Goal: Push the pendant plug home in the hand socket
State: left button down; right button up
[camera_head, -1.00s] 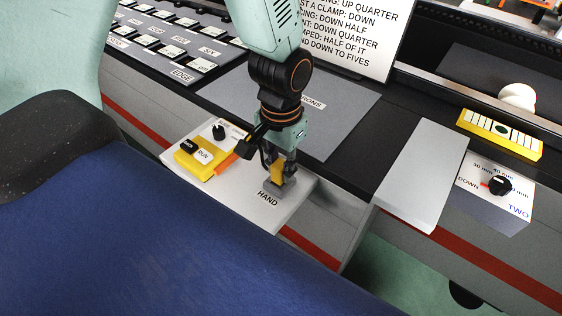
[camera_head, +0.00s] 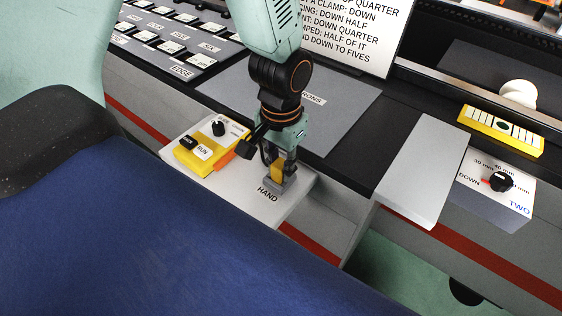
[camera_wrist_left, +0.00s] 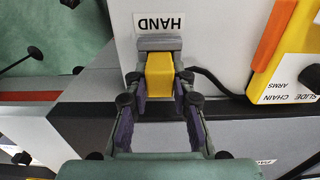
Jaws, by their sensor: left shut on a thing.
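The yellow pendant plug (camera_wrist_left: 160,76) is between the fingers of my left gripper (camera_wrist_left: 160,88), which is shut on it. In the left wrist view its front end meets the grey hand socket (camera_wrist_left: 158,43), beside the HAND label (camera_wrist_left: 160,23). I cannot tell how deep the plug sits. In the head view my left gripper (camera_head: 276,163) points down at the socket (camera_head: 280,187), and a little of the yellow plug (camera_head: 277,172) shows. A dark cable (camera_wrist_left: 209,79) runs from the plug's side toward the yellow pendant (camera_wrist_left: 287,75). My right gripper is not in view.
In the head view the pendant (camera_head: 187,158) lies left of the gripper on the light panel (camera_head: 240,186). A grey raised plate (camera_head: 424,170) and a dial box marked TWO (camera_head: 495,190) stand to the right. A row of keys (camera_head: 160,40) is at the back left.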

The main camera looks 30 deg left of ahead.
pick_arm(q)
jog(key=shift+f, duration=0.1)
jog(key=c, duration=1.1)
grip_release()
jog(key=shift+o, duration=0.2)
notch_tip(320, 180, up, 12)
